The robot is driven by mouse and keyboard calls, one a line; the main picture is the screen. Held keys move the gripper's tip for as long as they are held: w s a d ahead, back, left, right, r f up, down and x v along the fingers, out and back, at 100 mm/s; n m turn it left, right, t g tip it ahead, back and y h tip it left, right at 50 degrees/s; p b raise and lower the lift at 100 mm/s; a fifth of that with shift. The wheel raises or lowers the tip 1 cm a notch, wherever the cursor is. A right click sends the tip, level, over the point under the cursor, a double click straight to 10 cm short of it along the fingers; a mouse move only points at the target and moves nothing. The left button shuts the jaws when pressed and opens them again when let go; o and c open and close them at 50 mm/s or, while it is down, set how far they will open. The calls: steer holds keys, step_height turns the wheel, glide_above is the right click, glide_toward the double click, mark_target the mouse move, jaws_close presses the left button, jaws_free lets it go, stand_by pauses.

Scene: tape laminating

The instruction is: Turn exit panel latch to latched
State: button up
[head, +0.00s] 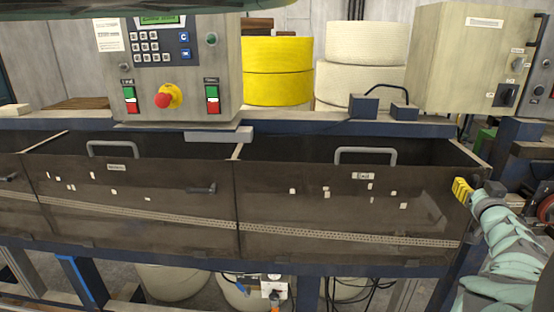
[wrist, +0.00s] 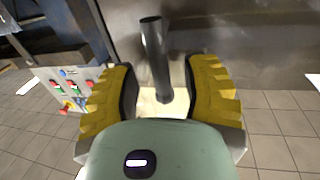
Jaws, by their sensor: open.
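The exit panel (head: 330,212) is a dark, see-through panel at the right of the machine front, with a small label reading Exit and a grey handle on top. My gripper (head: 462,189) is at its right edge in the head view. In the wrist view my gripper (wrist: 160,88) is open, with a yellow finger on each side of a dark latch handle (wrist: 154,55). The handle stands between the fingers with a visible gap on both sides. In the head view the latch is hidden at my gripper, so I cannot tell its turned position there.
A neighbouring panel (head: 130,195) to the left has its own dark latch (head: 201,190). A control box (head: 165,65) with keypad and buttons stands above. A beige cabinet (head: 465,55) is at the upper right. The grey tiled floor (wrist: 280,120) is clear below.

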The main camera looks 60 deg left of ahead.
steer(key=shift+w+a+f, duration=0.1)
steer(key=shift+w+a, duration=0.05)
steer(key=shift+a, duration=0.05)
stand_by(0.3)
jaws_close()
stand_by(0.3)
